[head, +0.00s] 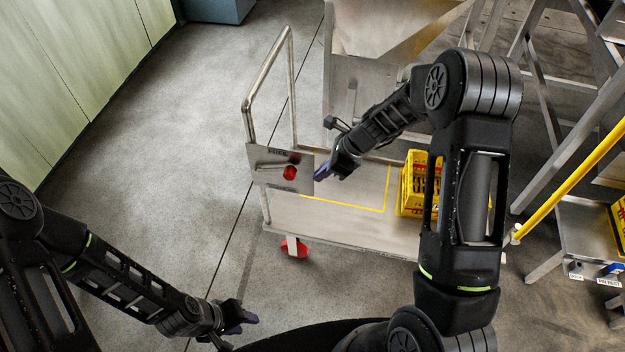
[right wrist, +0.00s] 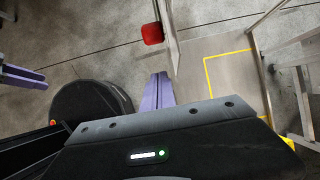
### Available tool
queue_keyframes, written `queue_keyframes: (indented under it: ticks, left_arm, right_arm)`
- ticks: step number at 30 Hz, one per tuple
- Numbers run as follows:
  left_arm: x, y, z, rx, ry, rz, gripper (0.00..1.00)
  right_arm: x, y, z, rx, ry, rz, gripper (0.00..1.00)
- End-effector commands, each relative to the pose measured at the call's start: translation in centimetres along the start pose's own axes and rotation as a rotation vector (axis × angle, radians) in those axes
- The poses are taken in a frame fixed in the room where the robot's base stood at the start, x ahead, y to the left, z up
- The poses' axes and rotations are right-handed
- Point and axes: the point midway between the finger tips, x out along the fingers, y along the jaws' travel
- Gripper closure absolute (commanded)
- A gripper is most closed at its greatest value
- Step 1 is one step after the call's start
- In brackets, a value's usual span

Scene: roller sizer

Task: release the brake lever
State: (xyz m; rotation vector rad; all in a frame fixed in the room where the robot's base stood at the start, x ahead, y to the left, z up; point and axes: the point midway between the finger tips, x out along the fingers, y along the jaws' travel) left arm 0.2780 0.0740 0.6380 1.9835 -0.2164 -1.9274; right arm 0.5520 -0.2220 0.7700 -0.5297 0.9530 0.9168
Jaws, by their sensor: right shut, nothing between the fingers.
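The brake lever (head: 272,166) is a thin metal bar with a red knob (head: 290,172) at its right end. It lies nearly level across a metal plate (head: 262,153) on the cart's push handle. The red knob also shows at the top of the right wrist view (right wrist: 152,33). My right gripper (head: 322,173) is shut and empty, just right of the knob and the plate's right edge. Its purple fingers show together in the right wrist view (right wrist: 158,92), apart from the knob. My left gripper (head: 240,318) is low in the head view, far from the lever; its finger gap is unclear.
The cart deck (head: 345,222) has a yellow line and carries a yellow crate (head: 412,185), partly behind my right arm. A red caster (head: 294,248) shows below. A metal hopper (head: 375,40) stands behind, and a stair frame with yellow rail (head: 570,180) at right. Floor at left is clear.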

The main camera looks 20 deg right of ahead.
Motion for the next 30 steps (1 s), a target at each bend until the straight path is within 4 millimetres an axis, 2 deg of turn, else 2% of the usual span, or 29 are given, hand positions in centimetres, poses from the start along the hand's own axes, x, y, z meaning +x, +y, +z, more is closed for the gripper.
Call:
queue_keyframes:
  ticks: [3, 9, 26, 30]
  left_arm:
    - [0.0, 0.0, 0.0, 0.000, 0.000, 0.000, 0.64]
    - [0.0, 0.0, 0.0, 0.000, 0.000, 0.000, 0.64]
    - [0.0, 0.0, 0.0, 0.000, 0.000, 0.000, 0.64]
    - [0.0, 0.0, 0.0, 0.000, 0.000, 0.000, 0.64]
  right_arm:
    - [-2.2, 0.0, 0.2, 0.000, -0.001, -0.002, 1.00]
    - [-4.1, 0.0, 0.3, 0.001, 0.001, -0.001, 1.00]
    - [-4.3, 0.0, 0.2, 0.002, 0.001, 0.000, 1.00]
    - [-4.3, -0.2, 0.2, -0.046, 0.005, -0.010, 1.00]
